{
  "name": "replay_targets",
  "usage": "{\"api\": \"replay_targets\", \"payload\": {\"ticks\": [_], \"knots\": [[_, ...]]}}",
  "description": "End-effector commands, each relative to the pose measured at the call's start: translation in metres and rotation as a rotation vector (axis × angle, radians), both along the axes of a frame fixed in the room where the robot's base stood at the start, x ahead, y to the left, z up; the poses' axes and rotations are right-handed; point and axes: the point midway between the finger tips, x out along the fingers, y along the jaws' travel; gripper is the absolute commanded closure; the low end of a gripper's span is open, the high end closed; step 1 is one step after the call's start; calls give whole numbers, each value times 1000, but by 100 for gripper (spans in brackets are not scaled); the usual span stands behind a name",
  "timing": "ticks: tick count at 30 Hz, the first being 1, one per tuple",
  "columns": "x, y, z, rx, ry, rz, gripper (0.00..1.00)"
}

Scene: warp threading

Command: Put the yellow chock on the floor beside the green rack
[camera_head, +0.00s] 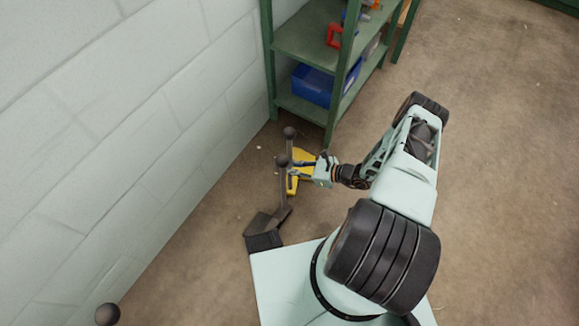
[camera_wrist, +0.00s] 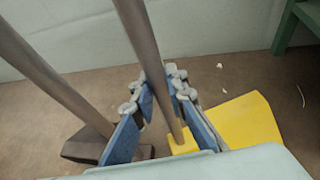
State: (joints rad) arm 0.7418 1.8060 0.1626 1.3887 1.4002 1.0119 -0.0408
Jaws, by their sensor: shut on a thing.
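The yellow chock (camera_head: 305,158) is a wedge with an upright grey handle ending in a dark ball. In the head view it is near the wall, a little in front of the green rack (camera_head: 331,134). My gripper (camera_head: 294,170) is shut on its handle. In the wrist view the handle passes between the blue-padded fingers (camera_wrist: 162,80), and the yellow wedge (camera_wrist: 240,122) shows below and to the right. The fingers and handle hide part of it. I cannot tell whether it touches the floor.
A dark grey chock (camera_head: 264,241) with a similar ball-topped handle stands close by, nearer my base; its handle (camera_wrist: 45,75) is left of my fingers. Another dark ball (camera_head: 107,314) shows at lower left. A blue bin (camera_head: 312,87) is on the rack. Floor at right is clear.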

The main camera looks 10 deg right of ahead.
Motion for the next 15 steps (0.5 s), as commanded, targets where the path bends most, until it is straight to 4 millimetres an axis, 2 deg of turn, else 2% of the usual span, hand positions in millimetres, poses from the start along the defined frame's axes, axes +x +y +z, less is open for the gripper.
{"api": "replay_targets", "payload": {"ticks": [2, 13, 14, 15], "knots": [[0, 2, -8, 3, -8, -1, 100], [-1, 2, -9, 3, -7, -2, 100], [-2, 2, -12, 0, -1, -2, 86], [-2, 2, -11, 0, -1, -2, 82]]}}
